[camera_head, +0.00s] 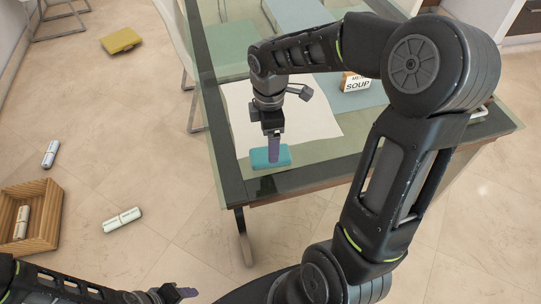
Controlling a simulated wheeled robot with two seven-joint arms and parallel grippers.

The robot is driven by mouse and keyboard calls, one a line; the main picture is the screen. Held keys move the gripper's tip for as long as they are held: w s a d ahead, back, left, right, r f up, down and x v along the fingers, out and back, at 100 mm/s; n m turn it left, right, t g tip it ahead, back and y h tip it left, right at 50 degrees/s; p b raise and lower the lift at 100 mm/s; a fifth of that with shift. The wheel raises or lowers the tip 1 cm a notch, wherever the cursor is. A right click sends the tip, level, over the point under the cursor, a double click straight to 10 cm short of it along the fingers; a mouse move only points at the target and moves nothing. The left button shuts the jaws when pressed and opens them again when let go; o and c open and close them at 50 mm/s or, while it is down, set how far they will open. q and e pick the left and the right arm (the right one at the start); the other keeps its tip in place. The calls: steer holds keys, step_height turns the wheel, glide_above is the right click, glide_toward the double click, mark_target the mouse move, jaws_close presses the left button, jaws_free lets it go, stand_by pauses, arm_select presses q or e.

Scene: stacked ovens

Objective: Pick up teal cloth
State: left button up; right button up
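The teal cloth (258,157) is a small folded block lying flat near the front left corner of the glass table. My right gripper (273,160) points straight down at it, with its purple fingertips at the cloth's top and hiding part of it. The fingers line up in this view, so I cannot tell whether they are open or shut on the cloth. My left gripper (184,293) is low at the bottom of the picture, well away from the table. Its opening does not show clearly.
The dark-framed glass table (350,169) carries a white sheet (238,110) and a soup box (354,83). A wooden crate (50,215) with rolled items stands on the floor at left. Other rolls (122,220) and a yellow object (120,41) lie on the floor.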

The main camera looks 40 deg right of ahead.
steer(key=shift+d+f, duration=0.1)
steer(key=shift+f, duration=2.5)
steer(key=c, duration=1.5)
steer(key=shift+o, duration=0.2)
steer(key=shift+r, duration=0.15)
step_height(320, 180, up, 10)
